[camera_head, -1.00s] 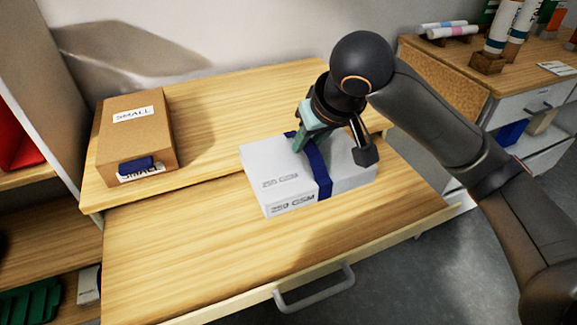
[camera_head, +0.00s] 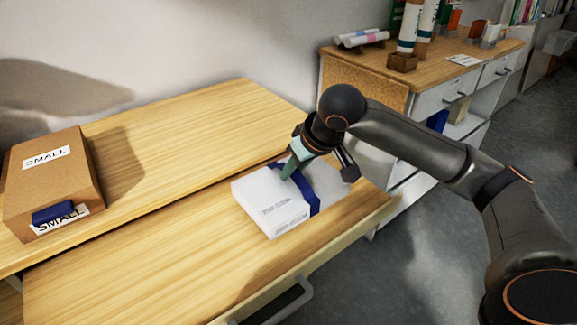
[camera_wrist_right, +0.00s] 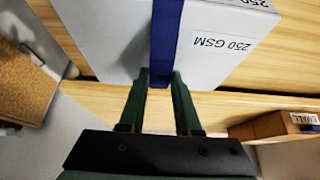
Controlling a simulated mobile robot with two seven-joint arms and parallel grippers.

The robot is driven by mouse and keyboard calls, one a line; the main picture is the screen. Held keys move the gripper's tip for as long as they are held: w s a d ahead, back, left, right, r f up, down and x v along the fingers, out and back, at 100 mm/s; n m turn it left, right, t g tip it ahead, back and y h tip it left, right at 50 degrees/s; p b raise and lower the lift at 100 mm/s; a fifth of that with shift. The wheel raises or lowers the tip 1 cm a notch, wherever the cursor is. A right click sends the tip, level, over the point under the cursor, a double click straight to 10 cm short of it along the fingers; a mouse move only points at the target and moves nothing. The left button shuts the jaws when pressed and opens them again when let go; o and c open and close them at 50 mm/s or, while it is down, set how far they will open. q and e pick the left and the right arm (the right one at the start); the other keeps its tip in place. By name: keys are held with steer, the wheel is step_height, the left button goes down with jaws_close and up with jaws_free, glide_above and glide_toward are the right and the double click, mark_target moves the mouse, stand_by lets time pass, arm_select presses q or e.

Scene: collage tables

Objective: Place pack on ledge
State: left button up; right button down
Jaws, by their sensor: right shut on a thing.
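The pack is a white block (camera_head: 262,200) with a blue band (camera_head: 312,190) around it and grey print on its side. The wrist view shows it up close (camera_wrist_right: 100,40), with "250 GSM" readable. My right gripper (camera_head: 289,168) is above it, its green fingers (camera_wrist_right: 162,80) closed on the blue band. The pack is at the right end of the lower pull-out board (camera_head: 130,275), close to the raised wooden ledge (camera_head: 215,110) behind. I cannot tell whether it rests on the board or hangs just above. My left gripper is not in view.
A brown box (camera_head: 52,180) labelled SMALL stands on the left of the raised surface, which is clear between box and pack. A metal handle (camera_head: 300,300) is at the front. A second cabinet (camera_head: 425,80) with paper rolls stands behind right.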

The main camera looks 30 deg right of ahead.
mark_target(291, 183)
step_height(291, 183, down, 2)
steer(key=shift+w+f+b, duration=0.1)
steer(key=shift+f+b, duration=0.15)
steer(key=shift+b, duration=0.1)
steer(key=shift+a, duration=0.1)
steer(key=c, duration=1)
jaws_free()
steer(key=shift+f, duration=0.2)
steer(key=o, duration=0.4)
steer(key=shift+r, duration=0.1)
